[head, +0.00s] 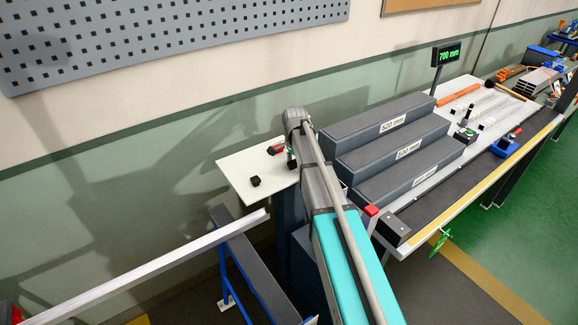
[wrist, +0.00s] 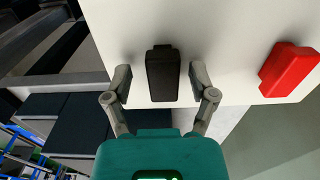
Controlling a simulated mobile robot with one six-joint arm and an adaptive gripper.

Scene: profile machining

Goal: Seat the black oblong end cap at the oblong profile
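A black oblong end cap (wrist: 162,73) lies on a white shelf (wrist: 225,40) near its edge in the wrist view. My gripper (wrist: 161,84) is open, with one finger on each side of the cap and a visible gap on both sides. In the head view my gripper (head: 291,160) is at the right side of the white shelf (head: 233,167), and the cap is mostly hidden there. A long pale metal profile (head: 150,269) lies across a blue-legged stand at the lower left. Its end shape is too small to tell.
A red piece (wrist: 289,70) lies right of the cap; red also shows in the head view (head: 277,149). A small black block (head: 255,181) sits on the shelf's front part. Grey steps (head: 400,150) and a workbench stand to the right.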

